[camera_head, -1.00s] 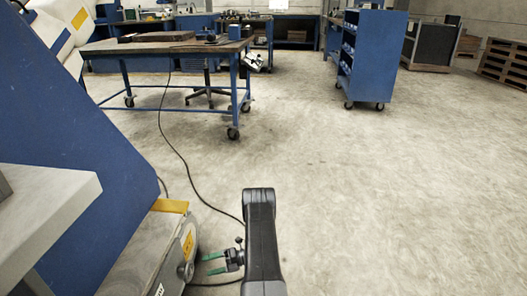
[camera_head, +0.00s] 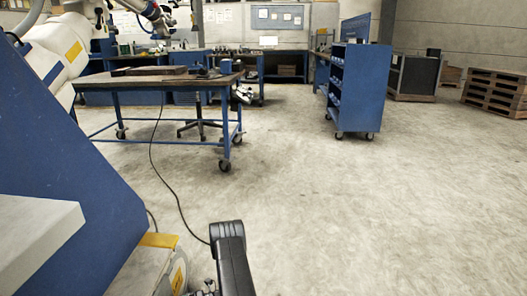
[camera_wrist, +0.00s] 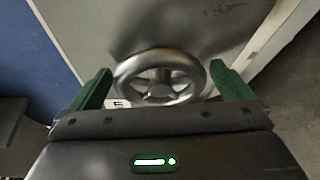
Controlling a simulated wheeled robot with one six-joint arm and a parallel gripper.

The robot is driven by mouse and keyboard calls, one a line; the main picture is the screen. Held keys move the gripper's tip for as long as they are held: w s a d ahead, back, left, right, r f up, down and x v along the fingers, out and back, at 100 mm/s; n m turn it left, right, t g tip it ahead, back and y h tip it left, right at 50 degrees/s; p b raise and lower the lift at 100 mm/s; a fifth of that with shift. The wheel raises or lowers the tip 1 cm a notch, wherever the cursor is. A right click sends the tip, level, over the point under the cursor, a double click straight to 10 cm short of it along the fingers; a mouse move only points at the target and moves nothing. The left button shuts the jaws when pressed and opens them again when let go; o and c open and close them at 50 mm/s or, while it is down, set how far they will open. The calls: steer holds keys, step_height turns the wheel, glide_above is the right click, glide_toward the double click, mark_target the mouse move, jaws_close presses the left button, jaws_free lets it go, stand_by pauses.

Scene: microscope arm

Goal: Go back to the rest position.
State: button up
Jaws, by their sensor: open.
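My gripper (camera_wrist: 160,68) shows in the wrist view with its two green fingers spread wide apart. A round metal handwheel (camera_wrist: 160,56) with spokes appears between and beyond the fingers. I see no finger touching it, but I cannot tell the gap in depth. In the head view my dark arm link stands at the bottom centre, and only a small part of the gripper (camera_head: 208,290) shows beside it at the lower edge. Its fingers are largely cut off there. Nothing is visibly held.
A blue machine panel (camera_head: 65,165) and a pale ledge (camera_head: 35,230) stand close at the left. A blue-legged workbench (camera_head: 160,79) and a blue shelf cart (camera_head: 360,90) are farther back. A black cable (camera_head: 165,185) crosses the floor. The floor (camera_head: 380,220) at right is clear.

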steer(key=f+p+v, duration=0.1)
steer(key=p+v, duration=0.2)
steer(key=v, duration=1.1)
steer(key=b+x, duration=0.1)
steer(key=x, duration=0.3)
steer(key=b+x, duration=0.1)
steer(key=x, duration=0.4)
steer(key=b+x, duration=0.1)
steer(key=x, duration=0.3)
steer(key=shift+s+a+r, duration=0.1)
steer(key=shift+a+r, duration=0.25)
steer(key=shift+r, duration=0.05)
steer(key=shift+a+r, duration=0.15)
steer(key=n, duration=0.2)
steer(key=n+t+h, duration=0.1)
steer(key=n, duration=0.1)
steer(key=shift+s+t, duration=0.1)
steer(key=shift+t, duration=0.2)
steer(key=n+t+h, duration=0.1)
steer(key=n, duration=0.1)
steer(key=n+t, duration=0.1)
steer(key=n, duration=0.1)
steer(key=shift+r+h, duration=0.1)
steer(key=shift+h, duration=0.3)
steer(key=n+t, duration=0.2)
steer(key=n, duration=0.1)
steer(key=shift+s+n+t, duration=0.1)
steer(key=shift+n+t, duration=1.5)
steer(key=shift+n, duration=0.4)
